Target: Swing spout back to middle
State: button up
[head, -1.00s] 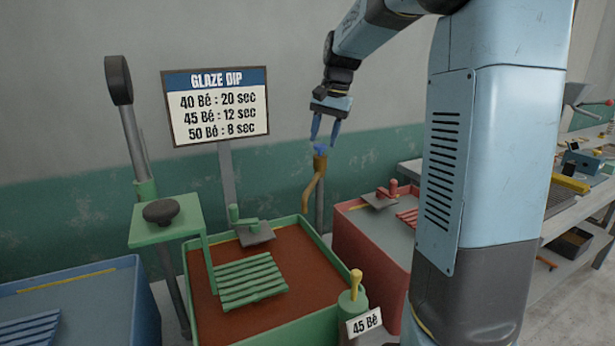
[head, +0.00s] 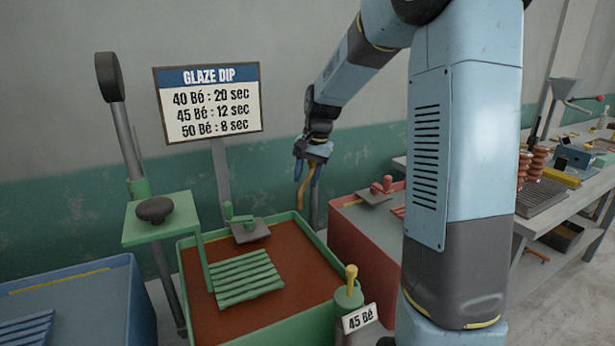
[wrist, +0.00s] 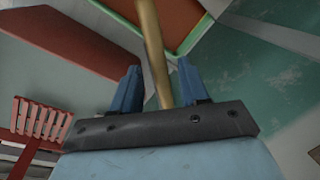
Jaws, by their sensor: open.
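The brass-coloured spout (head: 302,193) stands behind the green glaze tank, on a grey post (head: 314,205), its lower part bending down toward the tank's back right corner. My gripper (head: 306,176) is at the spout's upper part, hiding the blue top seen there earlier. In the wrist view, the spout (wrist: 152,50) runs between the two blue fingers of my gripper (wrist: 158,78), which are open, with gaps visible on both sides. I cannot tell whether either finger touches it.
The green tank (head: 325,268) holds brown glaze and a slatted green rack (head: 245,278). A red tank (head: 375,245) stands right, a blue tank (head: 125,300) left. A glaze sign (head: 208,103) stands behind. A workbench (head: 570,215) is far right.

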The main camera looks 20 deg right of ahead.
jog(key=shift+f, duration=0.1)
jog(key=shift+c, duration=0.2)
grip_shut()
dwell(0.5)
